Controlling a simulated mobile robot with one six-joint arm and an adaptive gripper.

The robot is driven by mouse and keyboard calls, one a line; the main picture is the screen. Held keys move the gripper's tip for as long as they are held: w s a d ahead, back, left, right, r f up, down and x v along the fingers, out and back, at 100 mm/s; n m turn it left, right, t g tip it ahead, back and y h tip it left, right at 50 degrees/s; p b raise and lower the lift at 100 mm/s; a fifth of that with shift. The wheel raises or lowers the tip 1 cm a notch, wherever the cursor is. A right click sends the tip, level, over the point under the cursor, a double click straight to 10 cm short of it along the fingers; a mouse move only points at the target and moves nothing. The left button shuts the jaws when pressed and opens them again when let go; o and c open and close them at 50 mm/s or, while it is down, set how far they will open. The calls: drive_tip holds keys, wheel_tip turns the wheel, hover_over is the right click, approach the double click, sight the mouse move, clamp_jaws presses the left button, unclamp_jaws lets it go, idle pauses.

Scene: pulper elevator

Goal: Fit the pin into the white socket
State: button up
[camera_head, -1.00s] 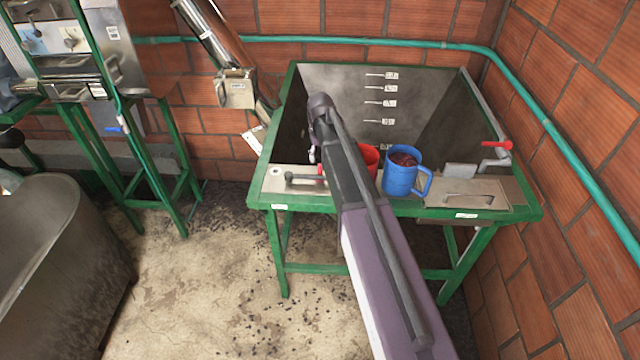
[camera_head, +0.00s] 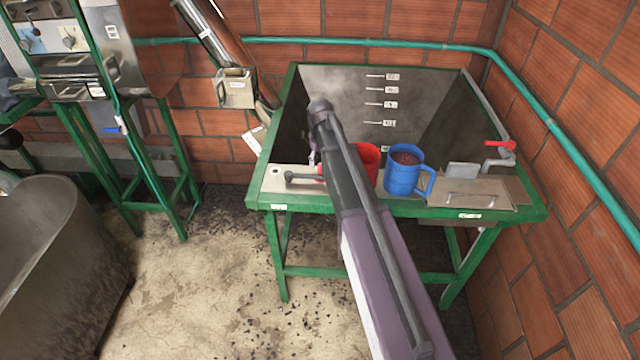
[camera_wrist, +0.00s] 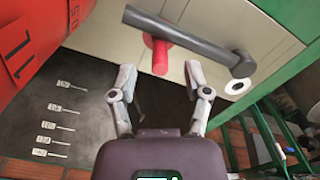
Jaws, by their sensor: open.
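The white socket (camera_wrist: 238,86) is a white ring with a dark hole, set in the pale ledge; it also shows in the head view (camera_head: 277,171). Beside it lies a dark grey bar (camera_wrist: 185,37) with a knobbed end. A red peg (camera_wrist: 160,56) sticks out from beneath the bar; I cannot tell whether the two are one piece or which is the pin. My gripper (camera_wrist: 160,80) is open and empty, its fingertips on either side of the peg's end in the picture, with no contact visible.
A red measuring cup (camera_wrist: 35,45) stands close on the left in the wrist view. In the head view a filled blue mug (camera_head: 403,172) stands beside it. The green-framed tank (camera_head: 350,80) lies open behind the ledge. A red-handled valve (camera_head: 500,145) is at right.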

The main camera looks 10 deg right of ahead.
drive_tip(key=shift+f+b, duration=0.95)
drive_tip(key=shift+f, duration=0.3)
clamp_jaws()
